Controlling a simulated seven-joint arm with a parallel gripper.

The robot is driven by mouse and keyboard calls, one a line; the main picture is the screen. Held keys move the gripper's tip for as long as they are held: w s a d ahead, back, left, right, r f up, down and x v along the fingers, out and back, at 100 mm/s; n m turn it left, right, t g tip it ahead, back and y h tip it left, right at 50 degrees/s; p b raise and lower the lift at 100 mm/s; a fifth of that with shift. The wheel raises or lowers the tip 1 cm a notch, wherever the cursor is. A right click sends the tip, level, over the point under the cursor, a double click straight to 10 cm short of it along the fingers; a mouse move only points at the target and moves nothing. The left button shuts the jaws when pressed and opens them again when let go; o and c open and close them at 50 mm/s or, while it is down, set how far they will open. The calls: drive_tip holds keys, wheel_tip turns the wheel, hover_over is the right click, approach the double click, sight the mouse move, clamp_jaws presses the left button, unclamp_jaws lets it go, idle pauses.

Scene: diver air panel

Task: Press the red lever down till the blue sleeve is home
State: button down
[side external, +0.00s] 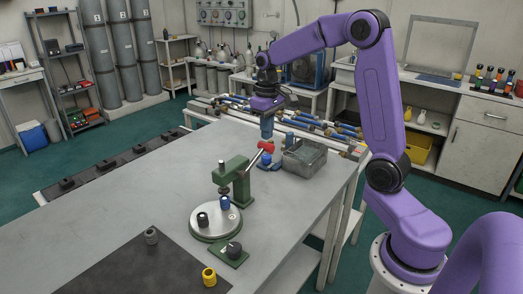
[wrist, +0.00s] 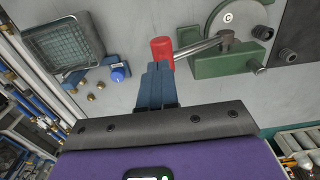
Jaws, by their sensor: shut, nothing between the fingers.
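The red lever end (side external: 266,146) tops a metal rod sticking up and right from the green press (side external: 241,183). It also shows in the wrist view (wrist: 161,51). The blue sleeve (side external: 224,202) stands on the round metal plate (side external: 208,232), beneath the press's dark ram. I cannot tell how far it is seated, and I cannot make it out in the wrist view. My gripper (side external: 267,137) is shut and empty, pointing down just above the red end. In the wrist view its blue-grey fingertips (wrist: 157,68) are close beside the red end; contact is unclear.
A black sleeve (side external: 202,219) stands on the plate. A grey sleeve (side external: 151,236) and a yellow sleeve (side external: 209,277) are on the dark mat. The bench's left is clear.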

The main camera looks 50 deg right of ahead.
drive_tip(key=shift+r, duration=1.65)
drive_tip(key=shift+s+a, duration=0.15)
drive_tip(key=shift+a, duration=0.3)
drive_tip(key=s+a+f+n, duration=0.2)
drive_tip(key=s+a+n, duration=0.4)
drive_tip(key=s+a, duration=0.7)
drive_tip(key=s+a+f+n, duration=0.1)
drive_tip(key=s+f+n, duration=0.1)
drive_tip(key=s, duration=0.6)
drive_tip(key=s+a+f+n, duration=0.1)
drive_tip(key=s+f+n, duration=0.1)
drive_tip(key=s+n, duration=0.2)
drive_tip(key=shift+s+a+n, duration=0.3)
drive_tip(key=shift+s+a, duration=0.1)
drive_tip(key=shift+s, duration=1.45)
